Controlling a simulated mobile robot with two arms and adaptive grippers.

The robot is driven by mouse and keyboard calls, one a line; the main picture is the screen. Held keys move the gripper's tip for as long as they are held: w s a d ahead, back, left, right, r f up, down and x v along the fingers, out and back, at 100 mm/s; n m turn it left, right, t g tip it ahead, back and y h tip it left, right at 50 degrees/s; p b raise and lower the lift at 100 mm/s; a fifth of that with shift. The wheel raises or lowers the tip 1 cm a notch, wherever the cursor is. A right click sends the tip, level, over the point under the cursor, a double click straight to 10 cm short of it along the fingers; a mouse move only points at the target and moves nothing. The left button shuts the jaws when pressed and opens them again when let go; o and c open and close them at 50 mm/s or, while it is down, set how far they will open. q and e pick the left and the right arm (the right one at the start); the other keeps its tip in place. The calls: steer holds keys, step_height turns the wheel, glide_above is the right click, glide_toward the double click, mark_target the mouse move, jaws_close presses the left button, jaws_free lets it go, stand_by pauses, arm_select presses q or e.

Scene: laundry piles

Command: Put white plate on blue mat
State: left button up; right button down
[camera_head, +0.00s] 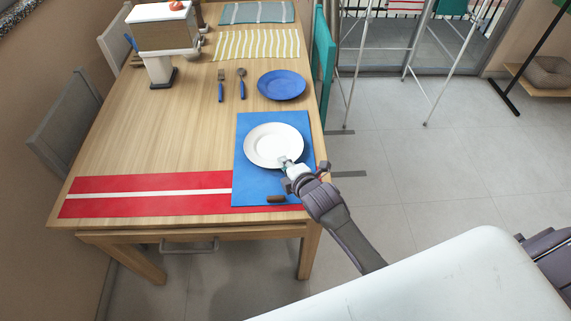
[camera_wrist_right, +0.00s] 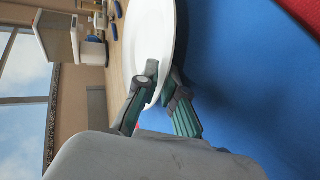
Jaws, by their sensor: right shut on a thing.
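The white plate (camera_head: 273,144) is over the upper part of the blue mat (camera_head: 252,186) near the table's front right. I cannot tell whether it touches the mat or is held just above it. My right gripper (camera_head: 286,163) is shut on the plate's near rim. In the right wrist view, the fingers (camera_wrist_right: 160,90) pinch the rim of the white plate (camera_wrist_right: 150,40), with the blue mat (camera_wrist_right: 245,75) beside it. My left gripper is not in view.
A red mat with a white stripe (camera_head: 150,183) lies left of the blue mat. A small dark brown object (camera_head: 277,199) lies on the blue mat's near edge. A blue plate (camera_head: 282,84), fork (camera_head: 221,86) and spoon (camera_head: 242,84) lie behind. The table's middle left is clear.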

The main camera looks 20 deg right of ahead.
steer(key=shift+s+f, duration=0.25)
steer(key=shift+f, duration=0.3)
steer(key=c, duration=1.6)
jaws_free()
steer(key=shift+f, duration=0.25)
steer(key=shift+o, duration=0.2)
steer(key=shift+r, duration=0.5)
steer(key=v, duration=0.6)
steer(key=r+v, duration=0.1)
steer(key=v, duration=0.5)
steer(key=shift+w+p, duration=0.25)
steer(key=shift+p, duration=0.15)
